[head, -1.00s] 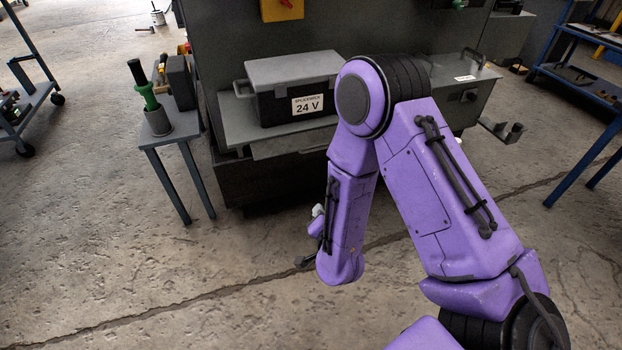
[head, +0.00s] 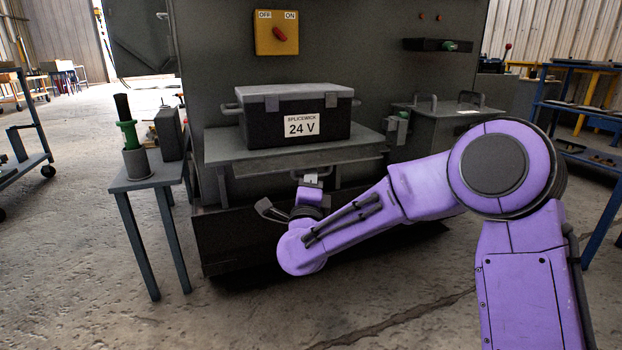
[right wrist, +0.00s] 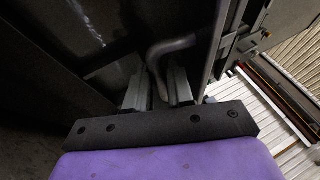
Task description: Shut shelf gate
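The grey shelf (head: 225,150) juts from the dark enclosure and bears a lidded box (head: 262,128) labelled 24 V. A grey panel that looks like the shelf gate (head: 270,167) hangs below the front edge; its exact angle is unclear. My right gripper (head: 312,178) is just under the front edge, reaching in from below. In the right wrist view, the two fingers of my right gripper (right wrist: 158,85) stand on either side of a bent grey handle (right wrist: 172,45). Whether they press on it is not clear. My left gripper is not in view.
A small side table (head: 140,183) at the left holds a green-handled tool (head: 128,130). A bracket (head: 397,128) stands at the shelf's right end, with a grey case (head: 438,130) beyond. An OFF/ON switch (head: 278,33) is above. Floor in front is open.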

